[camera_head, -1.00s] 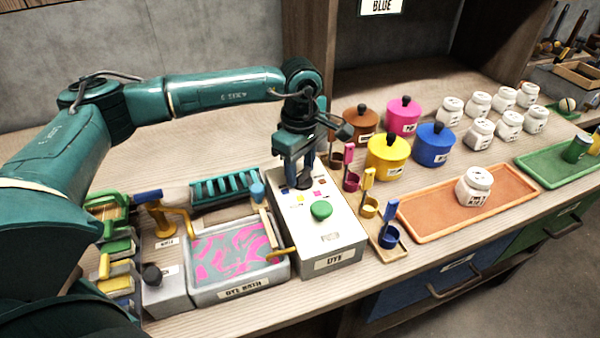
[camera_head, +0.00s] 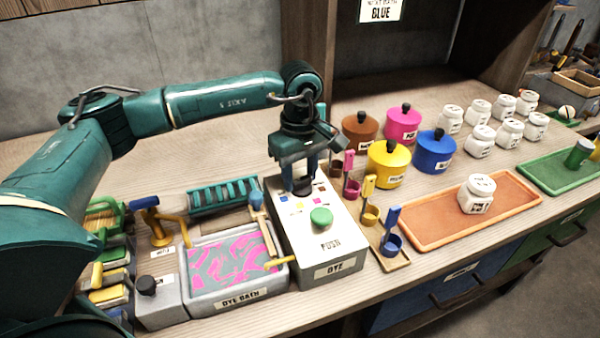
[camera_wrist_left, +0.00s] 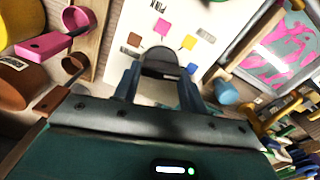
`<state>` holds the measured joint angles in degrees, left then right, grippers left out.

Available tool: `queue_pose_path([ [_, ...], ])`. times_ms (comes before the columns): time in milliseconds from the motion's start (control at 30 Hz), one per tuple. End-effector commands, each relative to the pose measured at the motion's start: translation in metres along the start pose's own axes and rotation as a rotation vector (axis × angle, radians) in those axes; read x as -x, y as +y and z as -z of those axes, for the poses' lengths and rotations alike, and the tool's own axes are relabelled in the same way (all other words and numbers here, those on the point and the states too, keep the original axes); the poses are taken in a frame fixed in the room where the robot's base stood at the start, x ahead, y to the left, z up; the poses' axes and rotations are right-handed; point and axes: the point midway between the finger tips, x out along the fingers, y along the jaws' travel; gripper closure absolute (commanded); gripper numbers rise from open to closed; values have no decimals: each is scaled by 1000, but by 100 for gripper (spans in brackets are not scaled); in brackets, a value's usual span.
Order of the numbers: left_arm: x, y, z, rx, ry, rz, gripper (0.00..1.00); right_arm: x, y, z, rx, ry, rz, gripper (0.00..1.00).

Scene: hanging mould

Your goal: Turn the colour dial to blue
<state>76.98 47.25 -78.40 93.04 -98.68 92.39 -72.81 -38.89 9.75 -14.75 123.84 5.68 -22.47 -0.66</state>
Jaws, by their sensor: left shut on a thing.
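The colour dial (camera_head: 303,186) is a dark knob on top of the white dye box (camera_head: 331,240), with small colour squares around it. My left gripper (camera_head: 302,178) points down from above and is shut on the dial. In the left wrist view the dark dial (camera_wrist_left: 158,62) sits between the two fingers (camera_wrist_left: 158,85). Pink, brown, orange and blue squares show beyond it, beside the word PINK. Which square the dial points to I cannot tell. My right gripper is not in view.
A green push button (camera_head: 321,217) stands on the box in front of the dial. The dye bath (camera_head: 235,298) with pink and grey swirls is to its left. Colour scoops (camera_head: 391,244) and lidded pots (camera_head: 389,166) stand to its right. A card (camera_head: 381,10) above reads BLUE.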

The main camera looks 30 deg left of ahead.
Motion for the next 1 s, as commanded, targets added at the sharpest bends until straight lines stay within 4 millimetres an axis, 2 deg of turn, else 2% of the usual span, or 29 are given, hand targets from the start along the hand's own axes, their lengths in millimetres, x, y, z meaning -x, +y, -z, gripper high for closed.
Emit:
queue_pose_path([
  [67, 1, 1, -1, -6, 0, -2, 81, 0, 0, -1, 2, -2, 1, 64],
  [100, 1, 1, -1, -5, 0, -2, 55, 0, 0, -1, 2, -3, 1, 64],
  [333, 0, 0, 0, -3, 0, -1, 36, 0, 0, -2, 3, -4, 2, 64],
  [667, 6, 1, 0, -1, 0, -2, 36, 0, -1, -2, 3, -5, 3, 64],
  [767, 20, 1, 0, -1, 1, -4, 36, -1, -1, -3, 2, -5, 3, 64],
  [1000, 73, 1, 0, -2, 1, -6, 36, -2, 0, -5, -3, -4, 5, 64],
])
